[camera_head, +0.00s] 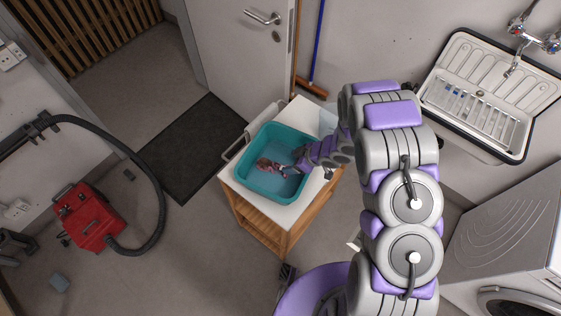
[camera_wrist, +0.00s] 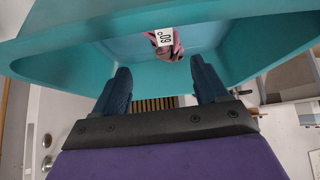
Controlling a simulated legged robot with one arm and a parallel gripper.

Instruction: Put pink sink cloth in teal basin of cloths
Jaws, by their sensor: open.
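The teal basin (camera_head: 250,185) stands on a white-topped wooden cart in the middle of the head view. A small crumpled pink and dark cloth (camera_head: 268,164) lies inside it, near my gripper. My gripper (camera_head: 290,169) reaches into the basin from the right. In the wrist view, the basin wall (camera_wrist: 250,40) fills the upper part, and the pink cloth (camera_wrist: 168,48) with a white "60°" tag lies beyond the fingertips. My gripper (camera_wrist: 160,82) is open, with its two dark fingers apart and nothing between them. Whether the cloth touches the basin floor is unclear.
The cart (camera_head: 262,222) has a white top with little free room around the basin. A sink (camera_head: 475,105) is on the right wall, and a washing machine (camera_head: 510,240) stands at lower right. A red vacuum (camera_head: 88,215) with a hose is on the left floor.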

